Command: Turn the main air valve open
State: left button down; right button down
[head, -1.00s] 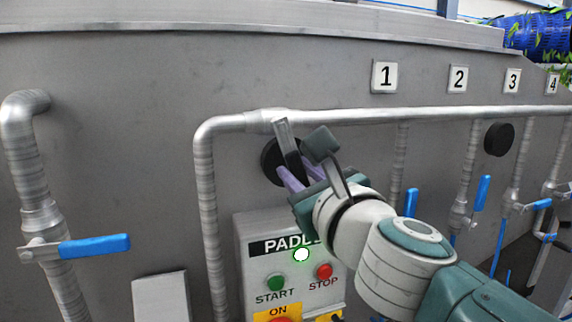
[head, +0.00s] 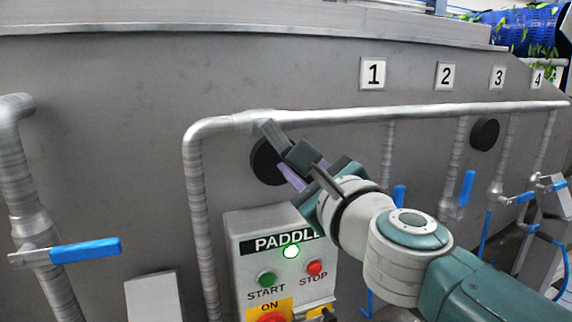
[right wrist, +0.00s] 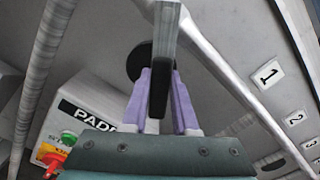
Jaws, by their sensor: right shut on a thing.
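My right gripper (head: 286,168) is shut on a lever handle with a grey end (head: 272,133) and a dark grip, in front of the wall below the horizontal pipe. The lever tilts, its grey end pointing up and left. In the right wrist view the purple fingers (right wrist: 160,85) flank the dark part of the lever (right wrist: 158,95), and its grey end (right wrist: 166,25) sticks out past them. A round black disc (head: 265,162) sits behind it on the wall. No readable label names the main air valve. My left gripper is not in view.
A paddle control box (head: 275,225) with start and stop buttons stands just below the gripper. A pipe with a blue-handled valve (head: 86,250) is at the left. Several blue-handled valves (head: 467,188) hang at the right under numbered plates. A metal pipe (head: 340,115) runs above.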

jog(key=c, duration=0.7)
grip_release()
jog(key=shift+s, duration=0.1)
jog(key=shift+p+v, duration=1.55)
jog(key=shift+v, duration=3.35)
